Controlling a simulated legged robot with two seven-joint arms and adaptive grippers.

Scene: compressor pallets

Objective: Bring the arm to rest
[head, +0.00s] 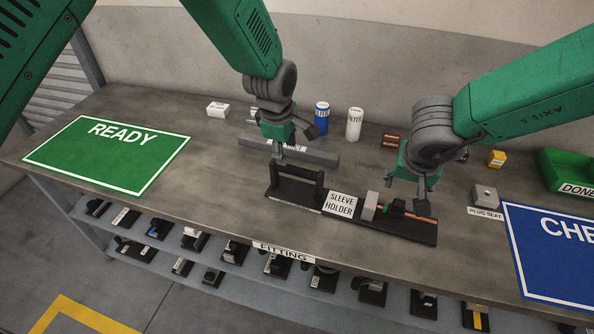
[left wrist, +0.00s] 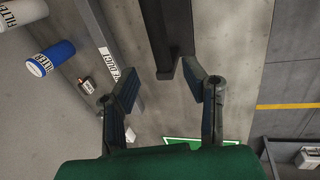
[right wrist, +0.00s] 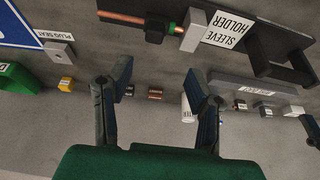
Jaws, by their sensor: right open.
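My left gripper (head: 298,146) hangs above the back of the bench, just behind the black upright frame of the sleeve holder (head: 297,186). In the left wrist view its fingers (left wrist: 160,86) are spread with nothing between them; a black bar of the holder shows beyond. My right gripper (head: 408,194) is over the right end of the sleeve holder, near a copper tube (head: 420,216) with a green and black part on it. In the right wrist view its fingers (right wrist: 158,80) are apart and empty.
A green READY mat (head: 110,155) lies at left, a blue CHECK mat (head: 545,250) at right. Blue (head: 322,118) and white filters (head: 354,124) stand behind the grippers. A plug seat (head: 486,197) and green bin (head: 565,171) are at right. Shelves with several parts run below.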

